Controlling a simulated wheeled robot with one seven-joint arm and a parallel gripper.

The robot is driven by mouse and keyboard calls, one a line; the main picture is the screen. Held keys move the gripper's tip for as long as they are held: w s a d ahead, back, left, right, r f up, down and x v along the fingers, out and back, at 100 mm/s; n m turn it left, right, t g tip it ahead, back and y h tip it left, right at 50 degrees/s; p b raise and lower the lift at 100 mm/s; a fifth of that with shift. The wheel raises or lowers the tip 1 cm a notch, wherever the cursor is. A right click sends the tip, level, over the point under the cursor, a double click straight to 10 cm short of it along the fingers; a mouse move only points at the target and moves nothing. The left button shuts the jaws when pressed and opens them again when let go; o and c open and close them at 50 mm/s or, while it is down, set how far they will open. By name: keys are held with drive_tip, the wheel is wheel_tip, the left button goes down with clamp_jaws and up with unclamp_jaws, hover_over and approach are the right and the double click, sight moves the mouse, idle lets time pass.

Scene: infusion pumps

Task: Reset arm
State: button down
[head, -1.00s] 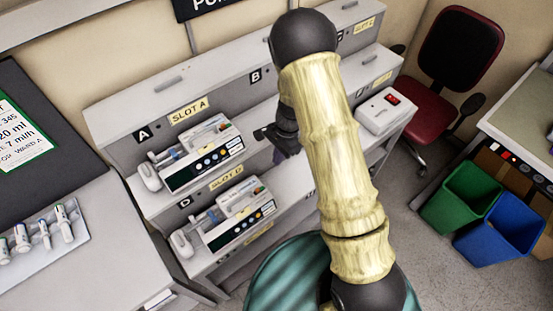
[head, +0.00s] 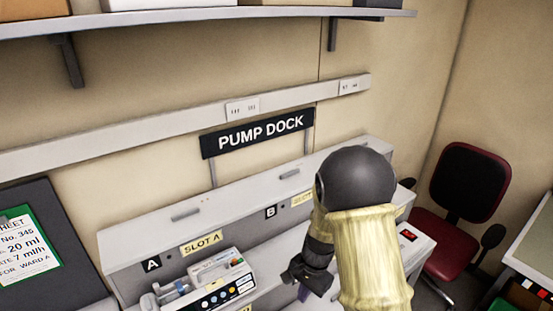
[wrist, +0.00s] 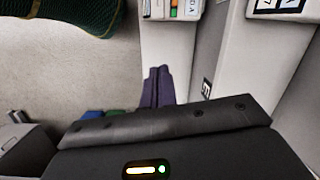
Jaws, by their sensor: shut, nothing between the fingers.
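My arm with its dark round joint and pale tan sleeve rises at the right of the middle in the head view. My gripper (head: 304,292) hangs to the left of that joint, in front of the pump dock (head: 190,214). In the wrist view its two purple fingers (wrist: 158,76) lie together, with nothing between them. They point over the gap between the grey floor and a pale dock ledge. An infusion pump (head: 222,283) sits in slot A, to the left of my gripper and apart from it. Slot B is largely hidden behind my arm.
A white box with a red display (head: 412,238) stands right of my arm. A red chair (head: 463,190) is at the far right. A dark board with an order sheet (head: 24,250) is at the left. A wall shelf (head: 200,17) runs above the dock.

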drive_tip(key=s+d+r+n+t+h+b, duration=0.1)
drive_tip(key=s+d+r+n+t, duration=0.2)
drive_tip(key=s+d+r+n, duration=0.5)
drive_tip(key=s+r, duration=0.3)
drive_tip(key=shift+s+r+h, duration=0.15)
drive_tip(key=shift+s+h, duration=0.25)
drive_tip(key=shift+w, duration=0.15)
drive_tip(key=shift+a, duration=0.15)
idle(0.7)
